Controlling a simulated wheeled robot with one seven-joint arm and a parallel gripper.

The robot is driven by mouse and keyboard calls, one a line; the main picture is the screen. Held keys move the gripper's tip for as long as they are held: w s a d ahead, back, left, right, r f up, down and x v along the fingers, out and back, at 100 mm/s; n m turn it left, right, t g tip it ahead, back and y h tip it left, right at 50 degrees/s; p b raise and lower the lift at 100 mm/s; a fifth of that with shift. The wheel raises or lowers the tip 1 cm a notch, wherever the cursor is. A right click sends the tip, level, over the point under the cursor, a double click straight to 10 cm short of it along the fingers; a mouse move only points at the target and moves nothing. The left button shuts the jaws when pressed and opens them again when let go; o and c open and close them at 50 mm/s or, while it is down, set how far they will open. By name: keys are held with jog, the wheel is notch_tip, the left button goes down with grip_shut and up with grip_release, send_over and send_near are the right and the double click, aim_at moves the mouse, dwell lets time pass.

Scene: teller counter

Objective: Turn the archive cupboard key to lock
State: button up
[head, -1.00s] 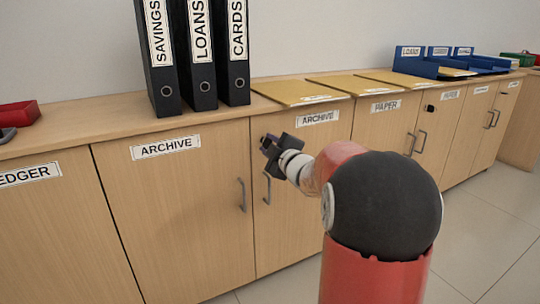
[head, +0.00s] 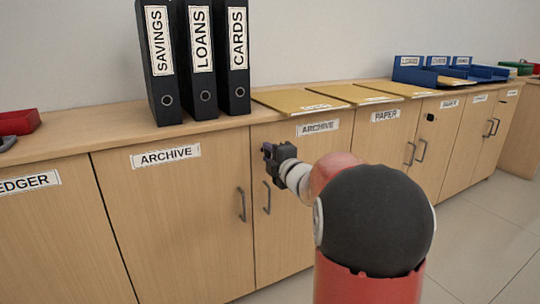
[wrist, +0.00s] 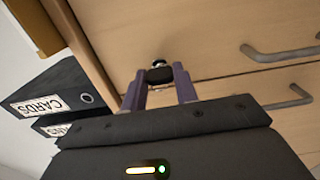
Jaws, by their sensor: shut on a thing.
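The archive cupboard has two light wood doors labelled ARCHIVE, a left door (head: 165,215) and a right door (head: 320,140). My gripper (head: 267,151) is at the upper left of the right door, in front of its lock. In the wrist view, my gripper (wrist: 160,88) has its two purple fingers on either side of the black key head (wrist: 160,75) and is shut on it. The key sits at the round metal lock (wrist: 158,62) in the door. In the head view my gripper hides the key and lock. Both doors look closed.
Grey bar handles (head: 242,204) hang below the gripper beside the door seam. Black binders (head: 204,95) and yellow folders (head: 299,101) stand or lie on the counter top (head: 80,128) above. Open floor (head: 470,240) lies at the right.

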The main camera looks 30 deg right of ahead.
dwell(0.3)
jog(key=o, duration=1)
jog(key=shift+s, duration=0.1)
jog(key=s, duration=0.7)
jog(key=shift+s+d, duration=0.15)
jog(key=shift+s, duration=0.15)
